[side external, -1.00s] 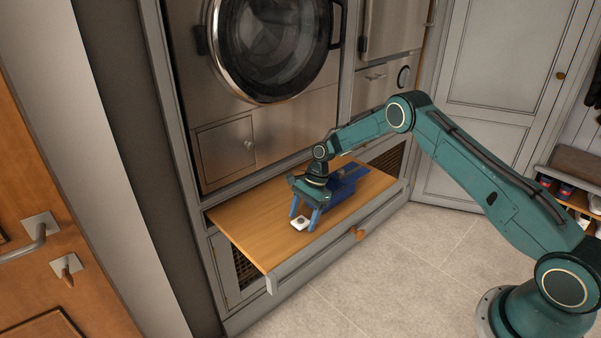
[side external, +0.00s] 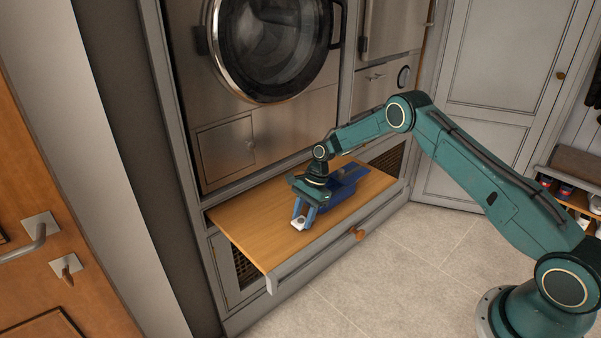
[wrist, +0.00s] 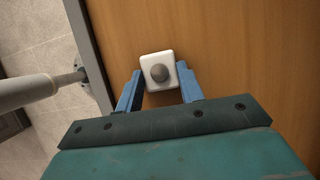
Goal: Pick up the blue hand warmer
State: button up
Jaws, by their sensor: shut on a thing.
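A small white square block with a grey round spot (wrist: 159,62) lies on the pull-out wooden board; it also shows in the side view (side external: 299,224). My gripper (wrist: 159,76) points down at the board with its blue fingers at either side of this block, and is shut on it. In the side view my gripper (side external: 304,217) is low over the board's front part. No plainly blue hand warmer can be made out. A dark blue object (side external: 345,187) lies on the board just behind and right of my gripper, partly hidden by it.
The wooden board (side external: 250,220) has free room to the left of my gripper. Its front carries a round wooden knob (side external: 360,234). A round-doored machine (side external: 270,50) stands above and behind the board. Open tiled floor (side external: 400,270) lies in front.

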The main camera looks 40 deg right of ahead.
aim_at(304, 218)
jog(key=shift+r, duration=0.15)
notch_tip(304, 218, up, 20)
dwell(0.6)
dwell(0.6)
jog(key=w+d+f+m+t+h, duration=0.1)
jog(key=d+f+m+t+h, duration=0.1)
jog(key=d+f+m, duration=0.2)
jog(key=w+d+f+m+t+h, duration=0.1)
jog(key=d+f+m, duration=0.4)
jog(key=d+m, duration=0.6)
jog(key=shift+d+m+t+h, duration=0.15)
jog(key=shift+m+t+h, duration=0.55)
jog(key=shift+m, duration=0.8)
jog(key=shift+f, duration=0.2)
jog(key=shift+f, duration=2.5)
